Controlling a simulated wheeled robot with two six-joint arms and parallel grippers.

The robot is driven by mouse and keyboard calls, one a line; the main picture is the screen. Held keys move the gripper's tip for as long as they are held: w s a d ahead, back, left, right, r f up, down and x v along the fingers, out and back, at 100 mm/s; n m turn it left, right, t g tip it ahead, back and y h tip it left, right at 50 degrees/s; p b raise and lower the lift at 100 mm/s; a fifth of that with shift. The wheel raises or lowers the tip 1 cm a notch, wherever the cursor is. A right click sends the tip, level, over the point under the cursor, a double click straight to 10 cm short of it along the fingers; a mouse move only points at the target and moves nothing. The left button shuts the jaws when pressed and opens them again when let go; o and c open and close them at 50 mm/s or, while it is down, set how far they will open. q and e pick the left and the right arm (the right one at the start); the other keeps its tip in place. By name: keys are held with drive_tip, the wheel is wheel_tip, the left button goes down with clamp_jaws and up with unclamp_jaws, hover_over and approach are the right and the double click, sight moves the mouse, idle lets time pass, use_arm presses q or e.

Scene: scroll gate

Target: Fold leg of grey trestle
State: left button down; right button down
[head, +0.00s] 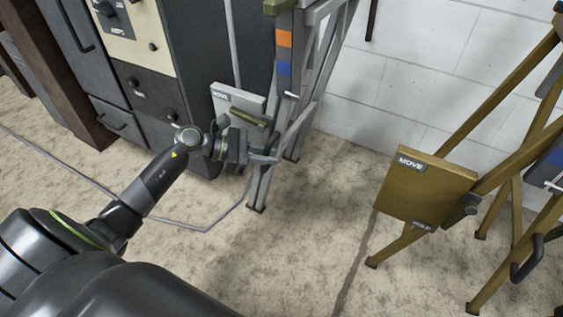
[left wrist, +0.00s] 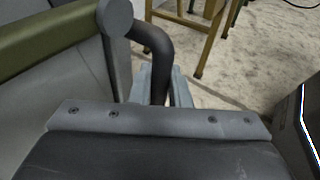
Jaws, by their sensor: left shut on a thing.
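The grey trestle (head: 309,55) stands near the wall right of the dark cabinet, with legs close together at the floor. A grey plate (head: 234,98) marked MOVE is on its left side. My left gripper (head: 268,157) is at the trestle's lower legs. In the left wrist view a dark bent handle (left wrist: 152,42) runs down between the gripper's fingers (left wrist: 163,92), which are shut on it. The handle's lower end is hidden behind the gripper body. My right gripper is not in view.
An ochre trestle (head: 493,105) with a MOVE plate (head: 428,188) and a dark handle (head: 527,258) stands at right. The dark cabinet (head: 185,60) is close behind my left arm. A thin line crosses the floor. The floor between the trestles is clear.

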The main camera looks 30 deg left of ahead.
use_arm(q)
drive_tip(key=shift+w+a, duration=0.1)
drive_tip(key=shift+a, duration=0.15)
drive_tip(key=c, duration=1.7)
unclamp_jaws()
drive_tip(key=shift+r, duration=0.1)
drive_tip(key=o, duration=0.3)
drive_tip(key=shift+a, duration=0.2)
